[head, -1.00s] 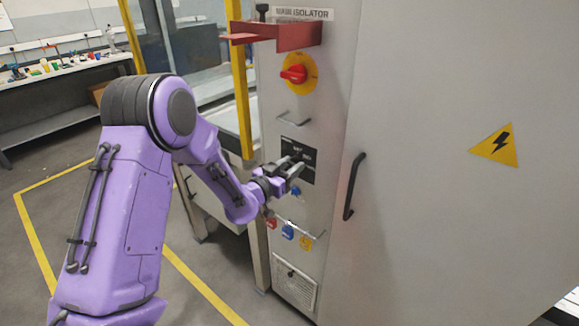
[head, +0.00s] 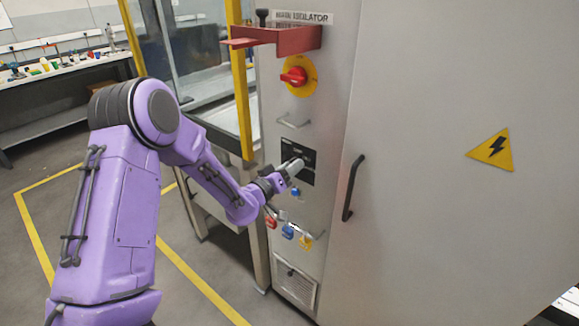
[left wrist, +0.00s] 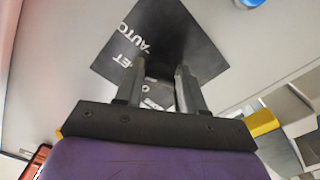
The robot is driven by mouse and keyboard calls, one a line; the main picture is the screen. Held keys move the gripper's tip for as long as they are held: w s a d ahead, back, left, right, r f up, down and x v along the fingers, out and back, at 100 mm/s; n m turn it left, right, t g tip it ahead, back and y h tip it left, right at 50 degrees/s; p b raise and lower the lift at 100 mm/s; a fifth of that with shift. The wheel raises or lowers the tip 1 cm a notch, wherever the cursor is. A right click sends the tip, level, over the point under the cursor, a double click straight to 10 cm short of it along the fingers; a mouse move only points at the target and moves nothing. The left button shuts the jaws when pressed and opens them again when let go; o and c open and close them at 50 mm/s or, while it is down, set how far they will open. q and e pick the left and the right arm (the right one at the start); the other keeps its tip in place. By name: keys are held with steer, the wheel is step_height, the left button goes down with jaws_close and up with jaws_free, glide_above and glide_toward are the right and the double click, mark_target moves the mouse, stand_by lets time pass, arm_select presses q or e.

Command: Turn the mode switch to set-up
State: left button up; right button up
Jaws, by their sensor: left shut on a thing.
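The mode switch sits on a black plate (head: 308,172) on the front of the grey cabinet. In the left wrist view the plate (left wrist: 190,38) looks tilted, with white lettering reading AUTO and part of SET. My left gripper (head: 297,166) is at the plate, shut on the switch knob. In the left wrist view, its two dark fingers (left wrist: 159,80) stand on either side of the knob, of which only a little grey shows between them. The fingers hide which position the switch points to. My right gripper is in neither view.
Above the plate are a metal handle (head: 294,122), a red rotary isolator on a yellow disc (head: 298,76) and a projecting red bracket (head: 275,38). Red, blue and yellow padlocks (head: 288,231) hang below. A black door handle (head: 353,187) stands to the right.

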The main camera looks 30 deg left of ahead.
arm_select(q)
steer(key=shift+n, duration=1.6)
steer(key=o, duration=1)
steer(key=shift+c, duration=0.2)
steer(key=s+b, duration=0.2)
steer(key=s, duration=0.8)
steer(key=shift+s+a, duration=0.25)
steer(key=shift+a, duration=0.2)
